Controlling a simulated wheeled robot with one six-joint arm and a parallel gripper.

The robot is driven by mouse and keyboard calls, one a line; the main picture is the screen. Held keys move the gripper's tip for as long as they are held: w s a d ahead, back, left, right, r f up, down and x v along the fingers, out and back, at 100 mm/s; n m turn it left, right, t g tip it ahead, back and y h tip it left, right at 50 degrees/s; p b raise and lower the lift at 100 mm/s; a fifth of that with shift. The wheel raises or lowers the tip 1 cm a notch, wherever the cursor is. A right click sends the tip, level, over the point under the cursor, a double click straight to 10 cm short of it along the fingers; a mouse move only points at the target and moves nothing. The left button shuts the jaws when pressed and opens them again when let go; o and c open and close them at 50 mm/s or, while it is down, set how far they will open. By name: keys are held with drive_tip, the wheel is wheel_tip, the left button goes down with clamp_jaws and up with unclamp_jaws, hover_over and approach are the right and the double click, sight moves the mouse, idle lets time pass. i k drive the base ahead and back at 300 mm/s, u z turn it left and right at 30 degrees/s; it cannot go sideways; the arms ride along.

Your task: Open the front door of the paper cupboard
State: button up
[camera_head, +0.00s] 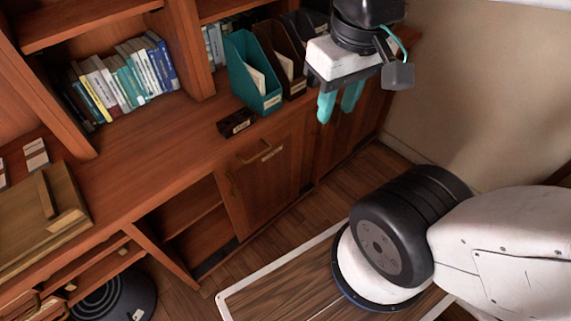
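A wooden cupboard door (265,185) with a brass-coloured handle (254,155) and a small pale label sits below the counter, and it looks shut. The label is too small to read, so I cannot tell for sure that this is the paper cupboard. A second wooden door front (362,128) is to its right, partly hidden by my gripper. My gripper (337,112) has two teal fingers pointing down with a gap between them. It is open and empty, up and right of the handle in the picture, apart from it.
An open shelf compartment (190,215) lies left of the door. The counter (170,145) carries a teal file holder (250,75), a small dark box (236,123) and a wooden case (40,225). A dark round object (115,298) is on the floor at lower left. A wall stands at right.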

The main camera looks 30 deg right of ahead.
sight(253, 194)
drive_tip(key=z, duration=0.7)
drive_tip(key=k, duration=1.25)
drive_tip(key=u, duration=1.55)
drive_tip(key=i, duration=0.5)
drive_tip(key=z, duration=0.05)
